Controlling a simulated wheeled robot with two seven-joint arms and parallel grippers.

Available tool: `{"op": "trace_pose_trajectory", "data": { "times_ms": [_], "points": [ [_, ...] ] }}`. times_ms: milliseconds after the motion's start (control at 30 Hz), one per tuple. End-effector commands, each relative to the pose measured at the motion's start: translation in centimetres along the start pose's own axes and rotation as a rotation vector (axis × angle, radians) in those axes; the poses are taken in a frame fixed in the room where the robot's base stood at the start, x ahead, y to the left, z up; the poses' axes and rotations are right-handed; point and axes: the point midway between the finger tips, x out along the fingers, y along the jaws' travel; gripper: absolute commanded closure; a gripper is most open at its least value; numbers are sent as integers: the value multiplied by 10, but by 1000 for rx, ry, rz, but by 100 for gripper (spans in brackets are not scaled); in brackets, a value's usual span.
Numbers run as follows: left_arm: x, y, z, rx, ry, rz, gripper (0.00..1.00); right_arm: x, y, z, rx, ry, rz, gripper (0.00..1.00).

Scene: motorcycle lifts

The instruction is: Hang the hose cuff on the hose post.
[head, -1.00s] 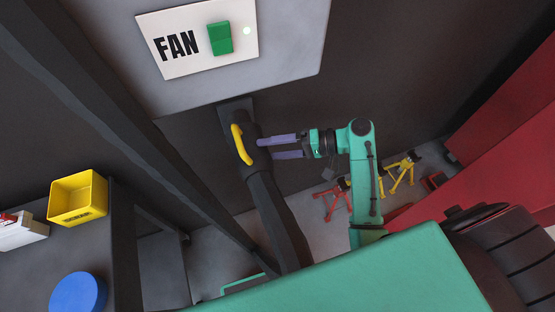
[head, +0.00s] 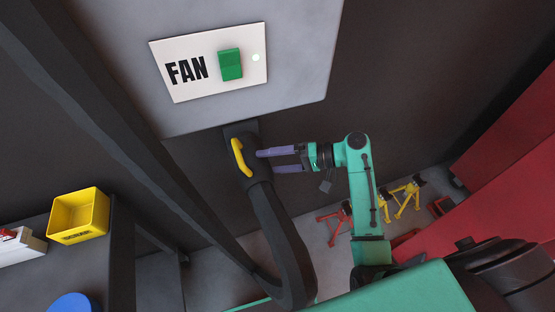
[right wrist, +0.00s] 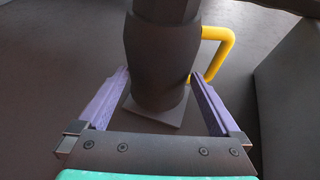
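The hose cuff (head: 258,170) is dark with a yellow handle (head: 239,157). It is up against a grey wall plate (head: 249,128) below the fan panel and appears to sit on the hose post. The post itself is hidden by the cuff. A black hose (head: 285,240) hangs from the cuff and curves at the bottom. My right gripper (head: 268,160) is open, its purple fingertips at the cuff's right side. In the right wrist view the cuff (right wrist: 155,62) is between and beyond the parted fingers, with gaps beside it. My left gripper is not in view.
A fan panel (head: 184,95) with a green switch (head: 230,64) is above the cuff. A dark beam (head: 110,100) crosses at left. A yellow bin (head: 79,215) is on a bench. Yellow stands (head: 407,195) and a red cabinet (head: 510,150) are at right.

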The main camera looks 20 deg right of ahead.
Motion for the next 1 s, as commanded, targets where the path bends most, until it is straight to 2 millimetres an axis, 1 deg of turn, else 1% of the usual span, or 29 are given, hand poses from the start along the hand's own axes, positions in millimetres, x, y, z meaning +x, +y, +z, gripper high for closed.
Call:
{"op": "trace_pose_trajectory", "data": {
  "times_ms": [167, 267, 367, 500, 600, 700, 800, 1000],
  "points": [
    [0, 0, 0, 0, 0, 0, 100, -4, 0, 0, 0, 1, 0, 0],
    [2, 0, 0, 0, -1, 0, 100, -20, 1, -1, 0, 3, 2, 0],
    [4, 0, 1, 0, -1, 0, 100, -46, 2, -1, -2, 4, 4, 0],
    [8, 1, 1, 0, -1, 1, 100, -90, 2, -1, -3, 3, 5, 0],
    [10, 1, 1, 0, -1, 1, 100, -116, 1, -1, -2, 3, 3, 0],
    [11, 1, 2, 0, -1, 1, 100, -134, 1, -1, 0, 1, 1, 0],
    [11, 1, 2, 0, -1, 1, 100, -144, 0, 0, -1, 0, -1, 0],
    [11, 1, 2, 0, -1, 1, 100, -145, 0, 0, 0, 0, -2, 0]
  ]
}}
